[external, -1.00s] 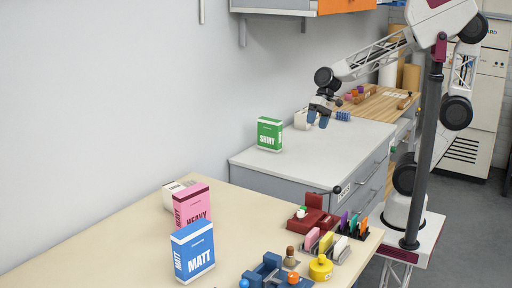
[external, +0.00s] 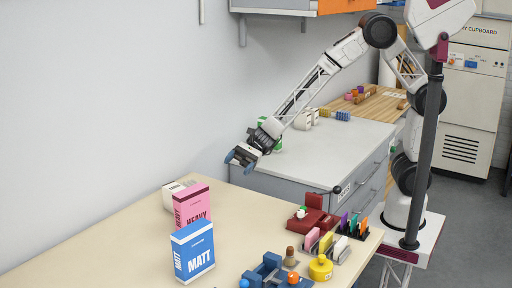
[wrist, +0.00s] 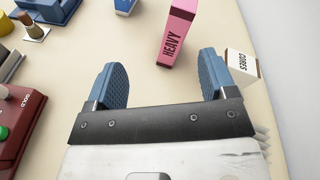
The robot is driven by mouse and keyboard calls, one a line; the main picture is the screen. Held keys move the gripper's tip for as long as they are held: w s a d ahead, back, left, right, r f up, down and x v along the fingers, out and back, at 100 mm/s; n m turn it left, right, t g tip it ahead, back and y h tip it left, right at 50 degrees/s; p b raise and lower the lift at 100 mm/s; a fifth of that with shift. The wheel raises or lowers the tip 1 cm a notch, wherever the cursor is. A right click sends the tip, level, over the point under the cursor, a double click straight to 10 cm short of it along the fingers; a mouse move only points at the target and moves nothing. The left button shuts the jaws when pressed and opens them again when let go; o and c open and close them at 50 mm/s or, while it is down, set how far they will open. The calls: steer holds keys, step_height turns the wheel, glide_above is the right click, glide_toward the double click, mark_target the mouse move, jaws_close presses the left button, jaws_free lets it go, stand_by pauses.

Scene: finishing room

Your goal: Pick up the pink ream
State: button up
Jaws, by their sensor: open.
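The pink ream (external: 192,207), marked HEAVY, stands upright on the cream table behind the blue MATT ream (external: 194,252), which hides part of it. In the wrist view the pink ream (wrist: 177,32) is ahead of and between the open fingers, apart from them. My gripper (external: 241,158) is open and empty, in the air above the far end of the table, up and to the right of the pink ream. Its two blue fingers also show in the wrist view (wrist: 163,82).
A white box (external: 172,194) stands close behind the pink ream, by the wall. A red device (external: 312,216), colourful upright items (external: 354,224), a yellow pot (external: 320,267) and a blue tool (external: 264,272) occupy the right side. The table between them and the reams is clear.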

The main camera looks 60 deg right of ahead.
mark_target(198, 207)
steer(key=a+f+m+t, duration=0.1)
steer(key=a+f+m, duration=0.1)
steer(key=a+f, duration=0.1)
steer(key=w+a+f+m+t+y, duration=0.1)
steer(key=a+f+m, duration=0.1)
steer(key=a+f, duration=0.2)
steer(key=w+a+f+m+t+y, duration=0.1)
steer(key=a+f+m, duration=0.1)
steer(key=a+f, duration=0.1)
steer(key=shift+w+a+f+m+t, duration=0.15)
steer(key=shift+a+m+t, duration=0.15)
steer(key=shift+a, duration=0.6)
steer(key=shift+a, duration=0.1)
steer(key=shift+w+a, duration=0.2)
steer(key=shift+a, duration=0.95)
steer(key=shift+a, duration=0.1)
steer(key=shift+w+a, duration=0.25)
steer(key=shift+a, duration=1)
steer(key=shift+w+a, duration=0.2)
steer(key=shift+a, duration=1)
steer(key=shift+c, duration=0.4)
jaws_close()
